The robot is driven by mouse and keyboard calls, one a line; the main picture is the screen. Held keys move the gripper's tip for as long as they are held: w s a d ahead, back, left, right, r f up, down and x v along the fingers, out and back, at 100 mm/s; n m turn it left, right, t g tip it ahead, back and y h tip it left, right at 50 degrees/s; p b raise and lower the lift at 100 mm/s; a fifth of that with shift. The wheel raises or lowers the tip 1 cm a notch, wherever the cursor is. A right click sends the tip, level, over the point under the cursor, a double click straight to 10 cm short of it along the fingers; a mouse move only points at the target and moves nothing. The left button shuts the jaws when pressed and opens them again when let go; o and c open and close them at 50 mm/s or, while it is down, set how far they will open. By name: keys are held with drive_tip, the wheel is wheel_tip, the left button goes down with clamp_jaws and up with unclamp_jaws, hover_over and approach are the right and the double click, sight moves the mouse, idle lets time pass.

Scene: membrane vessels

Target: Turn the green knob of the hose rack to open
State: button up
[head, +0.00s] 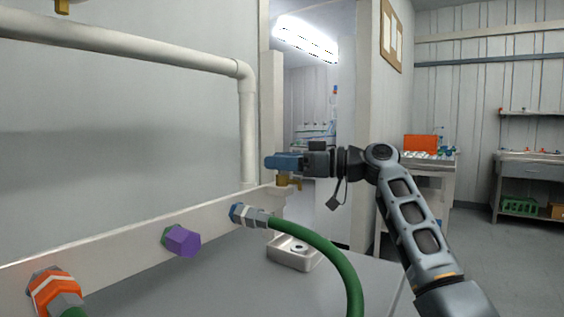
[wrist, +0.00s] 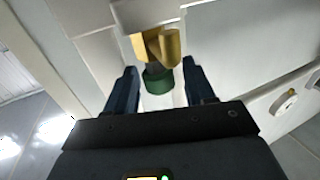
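The green knob (wrist: 158,82) sits on a brass valve (wrist: 158,45) in the wrist view. My gripper (wrist: 158,72) is open, with one dark blue finger to each side of the knob and a visible gap on both sides. I cannot tell how deep the knob lies between the fingers. In the head view my gripper (head: 270,162) points left above the far end of the pale rack rail (head: 110,245). Part of the brass valve (head: 288,182) shows just below the fingers there. The green knob is hidden in that view.
A green hose (head: 335,258) curves from a grey-blue connector (head: 240,214) on the rail. A purple cap (head: 182,241) and an orange fitting (head: 55,290) sit nearer. A metal tray (head: 293,258) lies on the grey bench below. A white pipe (head: 248,130) stands left of my gripper.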

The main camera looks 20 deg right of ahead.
drive_tip(key=shift+d, duration=0.1)
drive_tip(key=v, duration=0.7)
drive_tip(key=shift+s+d, duration=0.25)
idle(0.4)
